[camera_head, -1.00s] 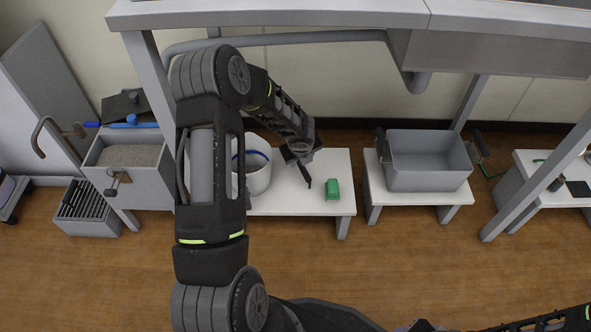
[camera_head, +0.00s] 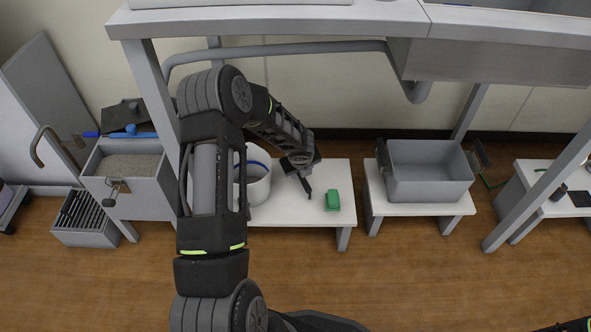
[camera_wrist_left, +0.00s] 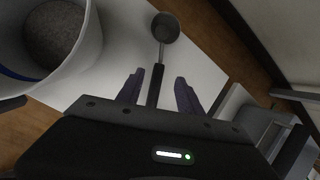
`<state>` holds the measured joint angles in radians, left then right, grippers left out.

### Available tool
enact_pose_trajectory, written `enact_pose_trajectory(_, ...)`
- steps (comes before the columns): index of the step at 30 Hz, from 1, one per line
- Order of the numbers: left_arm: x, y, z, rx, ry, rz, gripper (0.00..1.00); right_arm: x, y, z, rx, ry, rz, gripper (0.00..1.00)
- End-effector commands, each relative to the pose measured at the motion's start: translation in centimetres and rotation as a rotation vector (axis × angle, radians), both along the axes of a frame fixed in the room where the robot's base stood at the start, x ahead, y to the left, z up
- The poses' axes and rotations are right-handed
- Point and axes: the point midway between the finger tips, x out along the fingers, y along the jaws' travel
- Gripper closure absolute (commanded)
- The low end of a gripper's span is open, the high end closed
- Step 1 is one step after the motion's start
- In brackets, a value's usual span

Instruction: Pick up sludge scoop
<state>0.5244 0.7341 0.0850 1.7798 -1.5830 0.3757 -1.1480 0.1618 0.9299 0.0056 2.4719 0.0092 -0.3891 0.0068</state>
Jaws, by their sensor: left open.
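The sludge scoop (camera_wrist_left: 165,30) shows in the left wrist view as a round grey metal cup with a straight black handle (camera_wrist_left: 156,82). It lies over the white low table (camera_wrist_left: 205,75). My left gripper (camera_wrist_left: 158,80) is open, with one finger on each side of the handle, which runs between them. I cannot tell whether the fingers touch it. My right gripper is out of view.
The white bucket (camera_head: 258,188) with dark granular contents stands left of the gripper. A grey bin (camera_head: 430,186) stands on another low table, and a sand-filled box (camera_head: 155,197) at left. A metal frame and pipe stand above.

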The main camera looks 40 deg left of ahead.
Motion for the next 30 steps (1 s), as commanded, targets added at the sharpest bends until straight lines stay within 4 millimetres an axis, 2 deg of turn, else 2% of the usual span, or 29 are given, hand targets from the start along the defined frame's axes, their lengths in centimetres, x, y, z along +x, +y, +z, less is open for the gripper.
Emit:
enact_pose_trajectory(3,0.3,0.6,-1.9,-0.002,0.002,0.003,0.56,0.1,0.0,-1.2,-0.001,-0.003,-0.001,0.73)
enact_pose_trajectory(9,1.3,1.3,-4.2,0.000,0.002,0.001,0.56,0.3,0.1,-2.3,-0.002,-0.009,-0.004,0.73)
enact_pose_trajectory(29,1.5,1.4,-4.3,0.000,0.001,0.001,0.56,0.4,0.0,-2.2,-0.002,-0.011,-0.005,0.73)
enact_pose_trajectory(30,1.5,1.4,-4.3,0.000,0.001,0.000,0.59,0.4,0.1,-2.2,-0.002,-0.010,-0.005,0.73)
